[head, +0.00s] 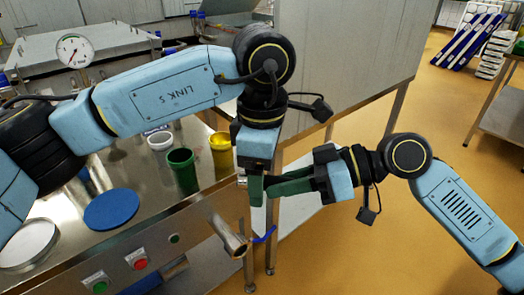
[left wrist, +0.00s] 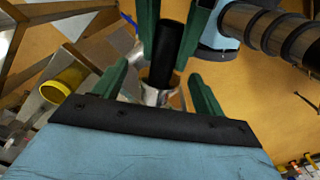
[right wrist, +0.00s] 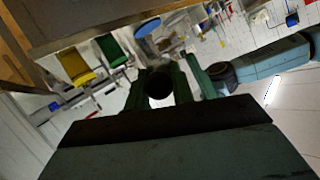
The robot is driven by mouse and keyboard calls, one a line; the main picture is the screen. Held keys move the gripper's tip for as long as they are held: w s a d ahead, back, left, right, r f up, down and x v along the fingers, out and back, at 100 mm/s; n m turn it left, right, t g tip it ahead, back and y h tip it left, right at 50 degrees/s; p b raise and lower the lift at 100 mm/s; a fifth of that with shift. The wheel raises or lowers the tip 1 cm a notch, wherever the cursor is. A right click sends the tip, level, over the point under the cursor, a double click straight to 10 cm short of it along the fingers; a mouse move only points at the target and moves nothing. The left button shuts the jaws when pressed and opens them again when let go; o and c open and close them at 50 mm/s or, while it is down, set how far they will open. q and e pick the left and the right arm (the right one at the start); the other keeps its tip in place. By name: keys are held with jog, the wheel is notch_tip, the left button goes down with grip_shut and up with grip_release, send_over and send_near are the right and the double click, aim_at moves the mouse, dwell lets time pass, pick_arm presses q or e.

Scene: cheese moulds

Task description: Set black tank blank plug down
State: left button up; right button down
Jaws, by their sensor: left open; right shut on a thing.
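The black tank blank plug (left wrist: 178,45) shows in the left wrist view as a dark cylinder between green fingers. In the right wrist view its dark round end (right wrist: 158,85) sits between my right fingers. My right gripper (head: 275,187) comes in from the right and is shut on it, held in the air in front of the worktable. My left gripper (head: 255,188) points down close by, open, its fingertips near the right ones. I cannot tell whether the left fingers touch the plug. In the head view the grippers mostly hide it.
The steel worktable (head: 140,235) carries a green cup (head: 182,172), a yellow cup (head: 221,150), a white cup (head: 159,140), a blue disc (head: 111,209) and a round white-topped thing (head: 27,243). A metal pipe (head: 229,236) sticks out at its front. Open floor lies right.

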pick_arm(q)
jog(key=shift+f, duration=0.35)
jog(key=shift+c, duration=0.3)
